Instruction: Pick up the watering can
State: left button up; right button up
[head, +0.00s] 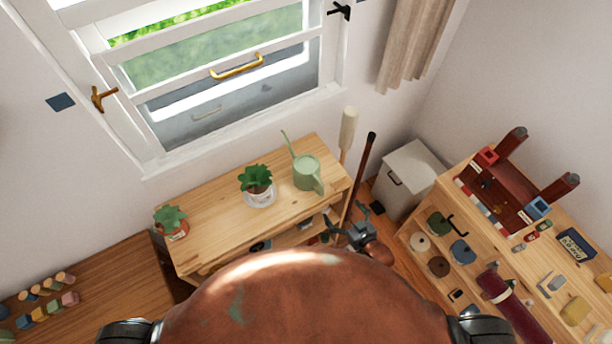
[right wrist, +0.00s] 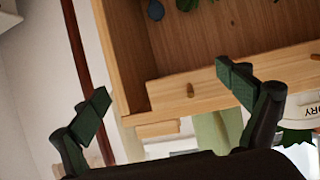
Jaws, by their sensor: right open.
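The pale green watering can (head: 307,173) stands upright on the right part of the wooden table under the window. Its thin spout points up and left, and its handle is on the lower right side. My right gripper (head: 345,217) is near the table's front right corner, below and right of the can in the head view and apart from it. In the right wrist view it (right wrist: 165,93) is open, with nothing between its fingers. A pale green patch (right wrist: 208,135) behind the wooden edge there matches the can's colour. My left gripper is not in view.
A potted plant (head: 257,186) on a saucer stands left of the can; another plant (head: 171,223) is at the table's left end. Long poles (head: 347,135) lean by the table's right end. A white bin (head: 407,178) and a cluttered wooden shelf (head: 480,245) stand to the right.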

aim_at(309, 171)
jog(key=w+a+r+y, duration=0.1)
jog(key=a+r, duration=0.1)
jog(key=r, duration=0.2)
jog(key=a+r+n+t+y, duration=0.1)
jog(key=a+r, duration=0.2)
jog(key=r, duration=0.1)
jog(key=w+a+r+t+y+b, duration=0.1)
jog(key=a+r, duration=0.1)
jog(key=r, duration=0.2)
jog(key=shift+w+a+r+n+y, duration=0.2)
jog(key=shift+w+r+n+y, duration=0.1)
jog(key=shift+r, duration=0.05)
jog(key=shift+w+a+r+t, duration=0.2)
jog(key=shift+a+r+t, duration=0.05)
jog(key=shift+a+t, duration=0.2)
jog(key=shift+w+a+r+y, duration=0.15)
jog(key=shift+y, duration=0.15)
jog(key=x, duration=0.2)
jog(key=p+x, duration=0.1)
jog(key=x, duration=0.4)
jog(key=shift+a+r, duration=0.15)
jog(key=shift+r, duration=0.25)
jog(key=shift+a+f, duration=0.1)
jog(key=shift+a, duration=0.05)
jog(key=shift+c, duration=0.3)
jog(key=c, duration=2)
jog(key=shift+w+r, duration=0.15)
jog(key=shift+r, duration=0.15)
jog(key=shift+c, duration=0.6)
